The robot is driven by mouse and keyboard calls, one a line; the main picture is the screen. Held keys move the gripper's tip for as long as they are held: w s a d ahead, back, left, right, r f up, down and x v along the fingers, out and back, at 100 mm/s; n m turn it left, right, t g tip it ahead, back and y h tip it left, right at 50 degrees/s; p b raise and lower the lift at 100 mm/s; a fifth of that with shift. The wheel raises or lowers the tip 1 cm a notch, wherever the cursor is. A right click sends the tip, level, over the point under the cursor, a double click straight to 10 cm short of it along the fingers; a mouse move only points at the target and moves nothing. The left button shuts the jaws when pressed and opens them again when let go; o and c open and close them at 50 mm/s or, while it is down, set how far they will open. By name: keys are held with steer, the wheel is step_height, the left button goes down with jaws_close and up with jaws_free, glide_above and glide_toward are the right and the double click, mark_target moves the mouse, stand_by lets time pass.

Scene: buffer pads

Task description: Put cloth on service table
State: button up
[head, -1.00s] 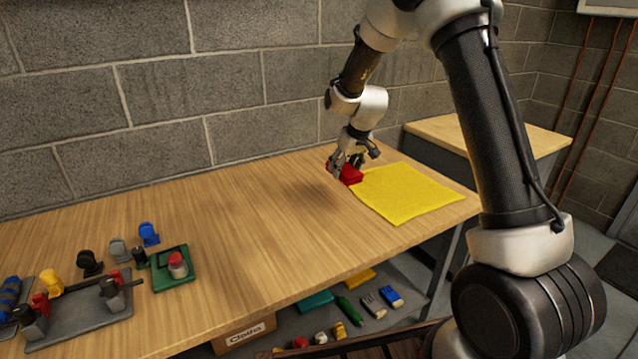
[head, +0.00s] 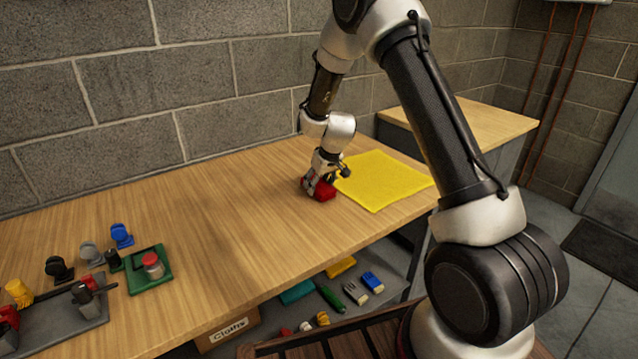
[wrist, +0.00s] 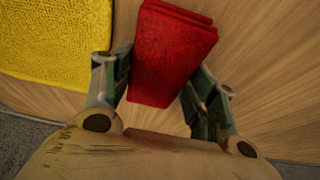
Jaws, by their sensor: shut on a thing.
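A folded red cloth (head: 321,193) is between the fingers of my gripper (head: 318,181), low over the wooden bench (head: 230,215). In the wrist view the red cloth (wrist: 172,50) shows as a stack of layers with a finger on each side, so my gripper (wrist: 160,72) is shut on it. I cannot tell whether its underside touches the bench. A yellow cloth (head: 385,180) lies flat on the bench just right of it. A second wood-topped table (head: 475,118), perhaps the service table, stands beyond the bench's right end.
A green tray (head: 150,280) with a red-topped part and a grey tray (head: 70,320) with clamps stand at the bench's left. Small coloured knobs stand behind them. A cloths box (head: 228,330) and several tools are on the lower shelf. The bench's middle is clear.

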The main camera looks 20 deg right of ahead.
steer(key=o, duration=1)
steer(key=shift+f, duration=0.1)
steer(key=s+d+r+m, duration=0.1)
steer(key=s+d+r, duration=0.2)
steer(key=s+r, duration=0.8)
steer(key=s+d+r, duration=0.3)
steer(key=s+r, duration=0.5)
steer(key=r, duration=0.7)
steer(key=s+d+r+m, duration=0.1)
steer(key=s+d+r, duration=0.1)
steer(key=s, duration=0.9)
steer(key=s+d+r+m+h, duration=0.1)
steer(key=s+d+r, duration=0.1)
steer(key=s, duration=0.9)
steer(key=shift+s+d+m, duration=0.3)
steer(key=shift+s, duration=0.1)
steer(key=shift+r, duration=0.1)
